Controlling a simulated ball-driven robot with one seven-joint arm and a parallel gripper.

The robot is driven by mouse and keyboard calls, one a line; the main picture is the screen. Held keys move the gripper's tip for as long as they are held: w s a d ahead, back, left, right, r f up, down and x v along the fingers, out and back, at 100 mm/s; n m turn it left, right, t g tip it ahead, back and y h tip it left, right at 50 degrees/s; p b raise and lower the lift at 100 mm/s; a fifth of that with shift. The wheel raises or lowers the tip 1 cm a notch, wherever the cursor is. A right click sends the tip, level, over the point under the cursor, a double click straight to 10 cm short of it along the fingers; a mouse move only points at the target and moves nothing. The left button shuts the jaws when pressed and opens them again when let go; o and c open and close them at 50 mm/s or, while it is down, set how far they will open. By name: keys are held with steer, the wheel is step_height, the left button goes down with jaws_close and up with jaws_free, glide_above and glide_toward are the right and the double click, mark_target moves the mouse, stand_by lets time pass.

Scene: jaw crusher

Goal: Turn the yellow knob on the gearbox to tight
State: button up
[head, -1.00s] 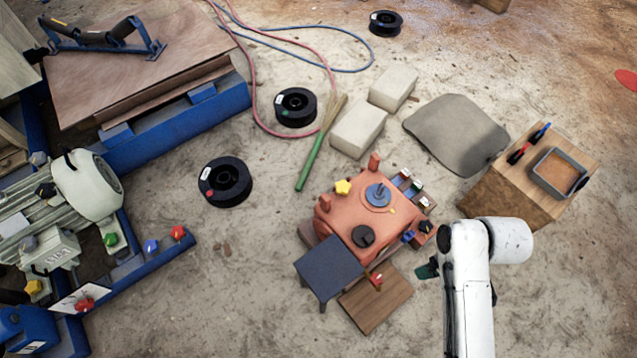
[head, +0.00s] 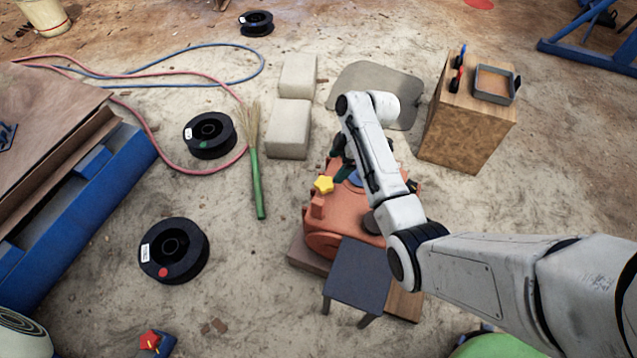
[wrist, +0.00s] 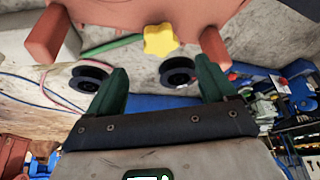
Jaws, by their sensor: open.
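The yellow star-shaped knob (head: 324,185) sits on the left side of the orange gearbox (head: 340,215) in the head view. It also shows in the wrist view (wrist: 160,39), beyond the fingers and roughly centred between them. My gripper (wrist: 160,82) is open, with two dark green fingers pointing at the gearbox and nothing between them. In the head view my gripper (head: 342,165) is partly hidden behind my white arm, close to the knob. My arm also covers much of the gearbox top. Any tight marking by the knob cannot be made out.
A dark stool (head: 358,275) stands in front of the gearbox. A green-handled broom (head: 258,180), pale blocks (head: 289,130) and black spools (head: 174,252) lie to the left. A wooden box (head: 465,125) stands at the right. Bare floor lies between them.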

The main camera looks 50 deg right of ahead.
mark_target(324, 183)
steer(key=b+x, duration=0.3)
steer(key=x, duration=0.5)
steer(key=shift+a+f, duration=0.1)
steer(key=shift+f, duration=0.35)
steer(key=c, duration=1.1)
